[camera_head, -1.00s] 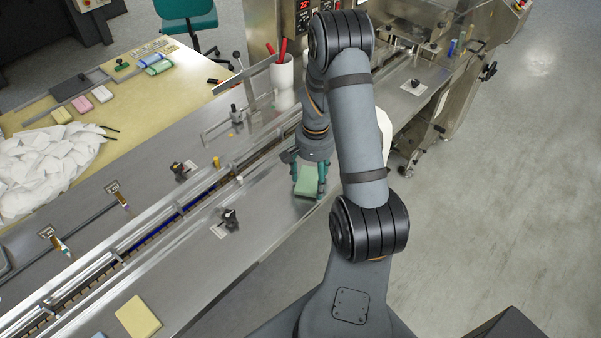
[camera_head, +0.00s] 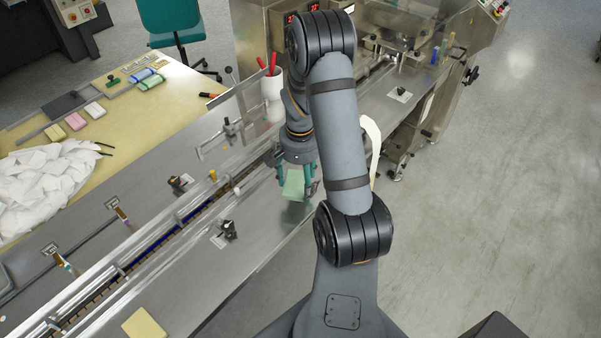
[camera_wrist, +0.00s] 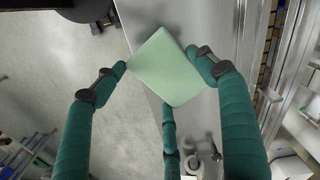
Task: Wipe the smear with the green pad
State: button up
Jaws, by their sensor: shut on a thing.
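My gripper (camera_head: 296,180) is shut on the green pad (camera_head: 293,185), in the middle of the head view. In the wrist view the pale green pad (camera_wrist: 167,68) sits tilted between the teal fingers of my gripper (camera_wrist: 163,72), and it hides part of the metal surface behind it. The pad is over the near steel deck (camera_head: 262,213) of the machine, close to its front edge; I cannot tell whether it touches the deck. I cannot make out the smear in either view.
A black clamp (camera_head: 228,230) stands on the deck left of my gripper. A yellow pad (camera_head: 145,325) lies at the deck's lower left. The conveyor channel (camera_head: 150,237) runs behind the near deck. A white cup (camera_head: 272,98) with red-handled tools stands farther back. Open floor lies right.

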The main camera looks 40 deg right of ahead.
jog(key=shift+r+p, duration=0.45)
jog(key=shift+r, duration=0.45)
